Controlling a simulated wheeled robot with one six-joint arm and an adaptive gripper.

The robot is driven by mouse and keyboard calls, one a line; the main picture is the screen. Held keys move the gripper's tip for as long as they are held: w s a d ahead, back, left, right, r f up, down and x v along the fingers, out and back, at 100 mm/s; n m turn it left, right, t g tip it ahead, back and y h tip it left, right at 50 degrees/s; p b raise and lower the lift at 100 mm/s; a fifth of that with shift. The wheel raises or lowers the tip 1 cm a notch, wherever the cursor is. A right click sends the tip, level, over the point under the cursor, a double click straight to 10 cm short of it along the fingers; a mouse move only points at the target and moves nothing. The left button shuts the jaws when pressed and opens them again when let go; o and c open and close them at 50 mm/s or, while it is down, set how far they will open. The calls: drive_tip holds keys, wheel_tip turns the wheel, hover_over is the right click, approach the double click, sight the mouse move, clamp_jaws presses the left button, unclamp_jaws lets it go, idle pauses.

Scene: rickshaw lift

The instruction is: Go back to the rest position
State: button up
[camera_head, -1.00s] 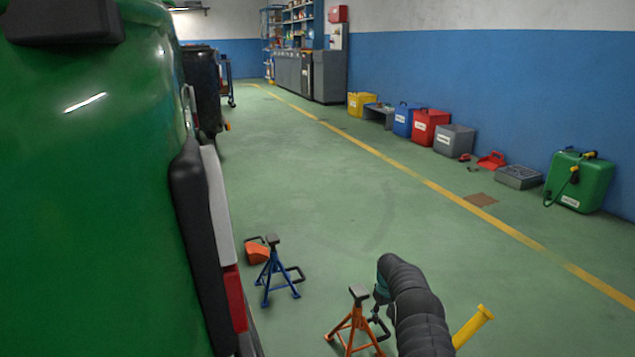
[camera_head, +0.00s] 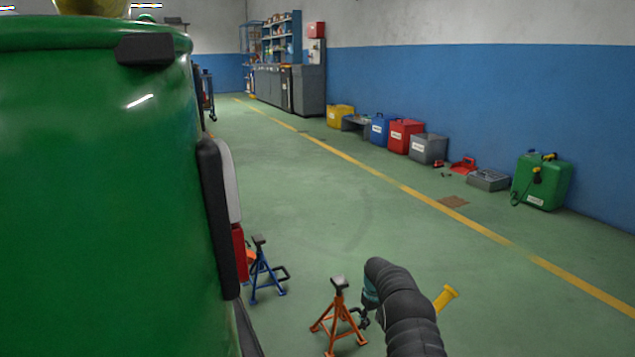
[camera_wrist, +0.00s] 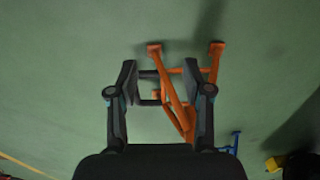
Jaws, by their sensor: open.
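My gripper (camera_wrist: 160,78) is open, its two dark fingers apart in the wrist view. An orange jack stand (camera_wrist: 178,108) shows between and beyond the fingers, its legs spread on the green floor; I cannot tell whether any finger touches it. In the head view my gripper (camera_head: 364,312) is mostly hidden by my black-sleeved arm and sits just right of the orange stand (camera_head: 338,312), which is upright. The green rickshaw (camera_head: 95,200) fills the left side of the head view.
A blue jack stand (camera_head: 263,272) stands beside the rickshaw. A yellow post-like thing (camera_head: 445,298) is right of my arm. Bins and a green case (camera_head: 541,184) line the right wall.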

drive_tip(key=s+r+m+t+p, duration=0.1)
drive_tip(key=s+r, duration=0.2)
drive_tip(key=r, duration=0.8)
drive_tip(key=s+a+r+p, duration=0.1)
drive_tip(key=s+r, duration=0.2)
drive_tip(key=r, duration=0.8)
drive_tip(key=s+r+m+t+p, duration=0.1)
drive_tip(key=s+r, duration=0.2)
drive_tip(key=r, duration=0.7)
drive_tip(key=s+a+r+t+p, duration=0.1)
drive_tip(key=s+r, duration=1.3)
drive_tip(key=s+r+m+t+p, duration=0.2)
drive_tip(key=s+r+m+p, duration=0.1)
drive_tip(key=s, duration=2.7)
drive_tip(key=shift+s+a, duration=0.15)
drive_tip(key=shift+a, duration=0.25)
